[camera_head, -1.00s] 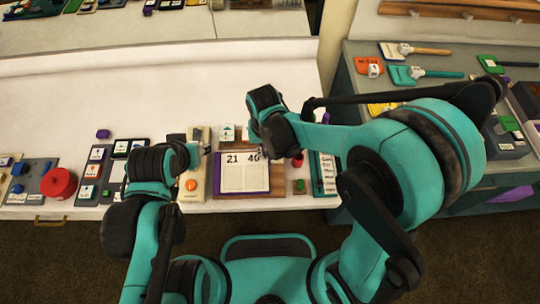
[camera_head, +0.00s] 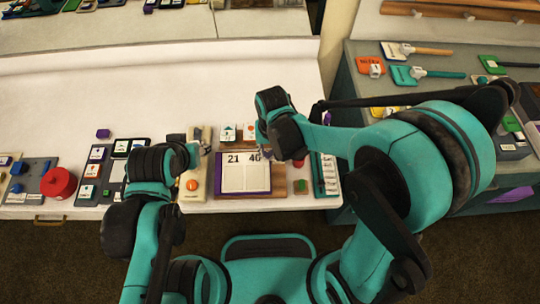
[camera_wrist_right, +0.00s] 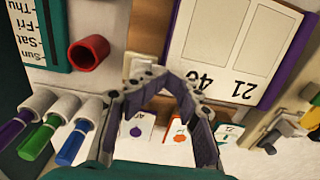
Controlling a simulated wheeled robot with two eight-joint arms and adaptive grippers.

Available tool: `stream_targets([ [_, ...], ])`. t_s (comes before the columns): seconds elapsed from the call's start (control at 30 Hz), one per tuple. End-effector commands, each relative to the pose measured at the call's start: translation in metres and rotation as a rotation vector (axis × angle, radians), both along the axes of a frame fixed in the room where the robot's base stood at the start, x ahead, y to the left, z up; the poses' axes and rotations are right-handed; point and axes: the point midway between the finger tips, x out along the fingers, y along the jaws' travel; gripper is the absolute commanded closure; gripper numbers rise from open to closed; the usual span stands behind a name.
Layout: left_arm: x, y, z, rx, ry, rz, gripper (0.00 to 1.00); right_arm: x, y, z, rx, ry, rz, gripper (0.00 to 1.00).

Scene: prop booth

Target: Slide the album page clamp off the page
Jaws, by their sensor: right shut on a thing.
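The album page (camera_head: 245,178) is a cream two-panel sheet marked 21 and 46 on a purple-edged backing. It also shows in the right wrist view (camera_wrist_right: 215,42). My right gripper (camera_head: 264,152) is at the page's upper right corner. In the right wrist view its fingers (camera_wrist_right: 166,78) are closed together on a small pale clamp (camera_wrist_right: 139,66), mostly hidden by the fingers. The clamp shows just beside the page's purple edge, with a narrow gap. My left gripper (camera_head: 197,154) is left of the page; its fingers are too small to read.
A panel with an orange button (camera_head: 191,184) stands left of the page. A red ring (camera_wrist_right: 88,53) and several coloured markers (camera_wrist_right: 36,142) lie close to my right gripper. Small picture cards (camera_head: 228,132) stand behind the page.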

Motion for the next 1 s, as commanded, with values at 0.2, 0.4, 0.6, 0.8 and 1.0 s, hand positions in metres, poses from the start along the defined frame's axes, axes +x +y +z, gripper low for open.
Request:
stream_targets([
  [0.2,0.000,0.000,-0.001,0.000,0.000,0.000,0.59,-0.003,-0.014,-0.004,-0.022,0.004,-0.011,0.97],
  [0.4,0.000,0.000,0.001,0.000,0.000,0.000,0.59,-0.002,-0.014,0.000,-0.021,0.002,-0.009,0.96],
  [0.6,0.000,0.000,0.011,0.000,0.000,0.000,0.59,-0.001,-0.013,0.012,-0.020,0.000,-0.008,1.00],
  [0.8,0.000,0.000,0.021,0.000,0.000,0.000,0.59,-0.001,-0.011,0.025,-0.020,0.000,-0.007,1.00],
  [1.0,0.000,0.000,0.031,0.000,0.000,0.000,0.59,-0.002,-0.009,0.038,-0.017,0.000,-0.005,1.00],
])
